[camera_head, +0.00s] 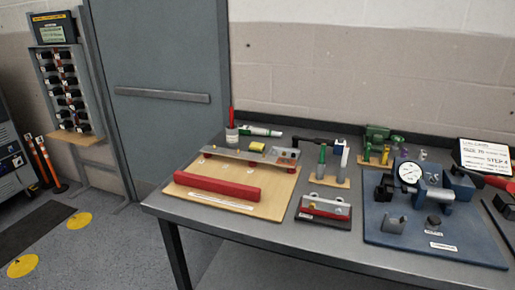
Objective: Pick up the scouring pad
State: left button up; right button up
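A small yellow-green block (257,147), which looks like the scouring pad, lies on or just behind the grey metal bar (228,154); I cannot tell which. The bar lies across the back of the light wooden board (185,190), at the left of the table. The block is small in the picture and its texture is not clear. Neither of my grippers shows in the head view.
A red bar (216,187) lies at the board's front. A cup with a red marker (232,136) stands at the back left. A blue fixture plate (385,232) with a dial gauge (409,174) fills the right side. The table's front left edge (160,212) is bare.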

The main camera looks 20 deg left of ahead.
aim_at(255, 146)
jog(key=i+j+z, duration=0.1)
jog(key=j, duration=0.2)
jog(key=i+j+z, duration=0.15)
jog(key=j, duration=0.2)
jog(key=i+j+z, duration=0.1)
jog(key=j, duration=0.25)
jog(key=i+j+z, duration=0.15)
jog(key=j, duration=0.25)
jog(key=i, duration=0.05)
